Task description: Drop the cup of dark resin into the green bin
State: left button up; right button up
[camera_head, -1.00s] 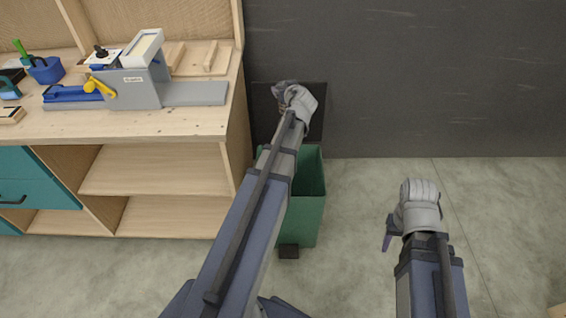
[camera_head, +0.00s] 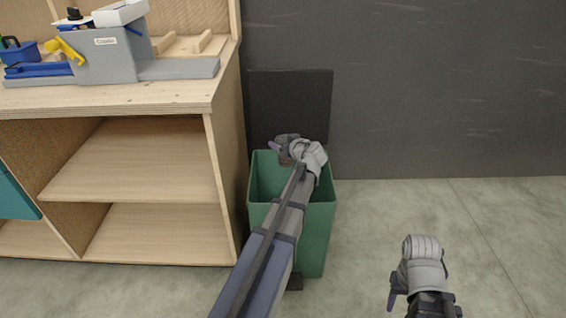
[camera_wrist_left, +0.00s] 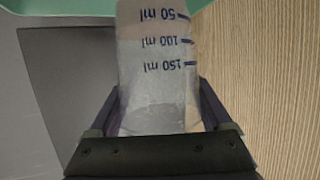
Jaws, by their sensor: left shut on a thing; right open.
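The green bin (camera_head: 318,235) stands on the floor right of the workbench, open at the top. Its rim also shows at the top of the left wrist view (camera_wrist_left: 55,10). My left gripper (camera_head: 286,149) is over the back part of the bin's opening. It is shut on a translucent cup (camera_wrist_left: 155,80) with 50, 100 and 150 ml marks, which read upside down in the left wrist view. I cannot make out dark resin in it. The cup is hardly distinguishable in the head view. My right gripper (camera_head: 398,288) is open and empty over the floor.
A dark upright panel (camera_head: 300,103), seemingly the raised lid, is behind the bin. The wooden workbench (camera_head: 120,98) with a grey and blue device (camera_head: 103,60) stands close on the left. The floor (camera_head: 480,225) at the right is clear.

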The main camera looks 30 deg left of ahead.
aim_at(290, 164)
pick_arm(q)
jog(key=shift+f+b, duration=0.45)
jog(key=shift+f, duration=0.45)
pick_arm(e)
jog(key=shift+f, duration=0.9)
pick_arm(q)
notch_tip(290, 164, down, 6)
jog(key=b, duration=0.6)
pick_arm(e)
notch_tip(290, 164, down, 6)
pick_arm(q)
jog(key=o, duration=0.8)
jog(key=shift+c, duration=0.2)
jog(key=p+v, duration=0.3)
jog(key=v, duration=0.4)
jog(key=shift+s+d+r, duration=0.15)
jog(key=shift+s+d, duration=0.05)
jog(key=shift+d, duration=0.1)
pick_arm(e)
notch_tip(290, 164, up, 3)
